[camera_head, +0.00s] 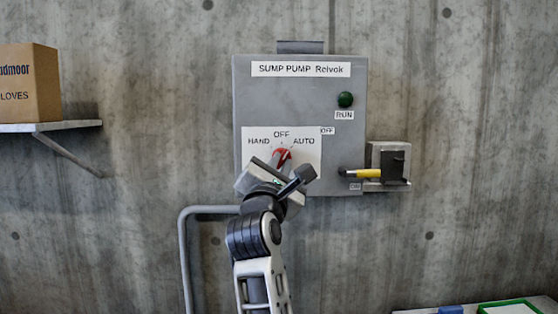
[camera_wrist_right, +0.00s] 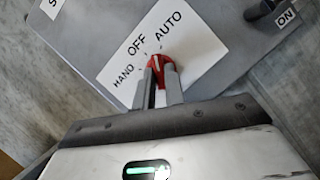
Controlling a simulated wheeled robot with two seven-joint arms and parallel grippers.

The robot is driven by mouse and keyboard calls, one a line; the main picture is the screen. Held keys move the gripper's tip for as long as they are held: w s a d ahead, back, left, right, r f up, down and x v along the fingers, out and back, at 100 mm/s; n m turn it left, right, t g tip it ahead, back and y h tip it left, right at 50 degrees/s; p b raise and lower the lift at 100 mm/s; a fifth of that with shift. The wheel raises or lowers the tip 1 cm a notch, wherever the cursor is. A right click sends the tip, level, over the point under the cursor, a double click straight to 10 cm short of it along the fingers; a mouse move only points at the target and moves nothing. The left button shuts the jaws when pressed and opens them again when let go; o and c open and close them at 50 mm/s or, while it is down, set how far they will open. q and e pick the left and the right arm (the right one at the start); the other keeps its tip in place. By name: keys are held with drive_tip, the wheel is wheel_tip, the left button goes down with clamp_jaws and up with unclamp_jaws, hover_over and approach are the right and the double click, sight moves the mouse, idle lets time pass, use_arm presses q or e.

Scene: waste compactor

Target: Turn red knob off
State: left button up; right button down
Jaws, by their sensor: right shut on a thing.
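The red knob (camera_head: 283,154) sits on a white plate (camera_head: 310,150) marked HAND, OFF and AUTO, on the front of a grey SUMP PUMP box (camera_head: 300,97). My right gripper (camera_head: 281,165) is at the knob from below, tilted, and partly hides it. In the right wrist view, the red knob (camera_wrist_right: 157,62) is between the two fingertips of my right gripper (camera_wrist_right: 157,82), which are shut on it. Its white mark seems to point between OFF and AUTO; the exact angle is hard to tell. My left gripper is not in view.
A green RUN light (camera_head: 345,99) is above right of the knob. A yellow-and-black lever (camera_head: 364,173) sticks out at the box's right side, near ON. A shelf (camera_head: 60,126) with a cardboard box (camera_head: 30,84) is at left. A conduit (camera_head: 184,250) runs below the box.

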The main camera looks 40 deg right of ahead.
drive_tip(key=n+p, duration=0.1)
drive_tip(key=n, duration=0.1)
drive_tip(key=n+t+y+p, duration=0.1)
drive_tip(key=n, duration=0.1)
drive_tip(key=shift+s+d+r+t+p, duration=0.1)
drive_tip(key=shift+r+t+p, duration=0.05)
drive_tip(key=shift+t+p, duration=0.2)
drive_tip(key=n+t+p, duration=0.1)
drive_tip(key=n+p, duration=0.1)
drive_tip(key=n, duration=0.1)
drive_tip(key=shift+y+p, duration=0.4)
drive_tip(key=shift+n+t+p, duration=0.25)
drive_tip(key=shift+n+p, duration=0.1)
drive_tip(key=shift+n, duration=0.05)
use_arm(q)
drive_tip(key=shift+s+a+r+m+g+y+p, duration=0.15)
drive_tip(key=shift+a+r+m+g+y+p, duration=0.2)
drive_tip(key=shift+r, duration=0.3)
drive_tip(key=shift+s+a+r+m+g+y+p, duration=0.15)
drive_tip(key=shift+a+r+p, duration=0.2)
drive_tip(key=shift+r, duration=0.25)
use_arm(e)
drive_tip(key=shift+s+d+f+n+t+y, duration=0.1)
drive_tip(key=shift+f+n+t+y, duration=0.15)
drive_tip(key=shift+n+t+y, duration=0.45)
drive_tip(key=shift+n+g, duration=0.3)
drive_tip(key=shift+f, duration=0.1)
drive_tip(key=c, duration=1.5)
unclamp_jaws()
drive_tip(key=shift+o, duration=0.2)
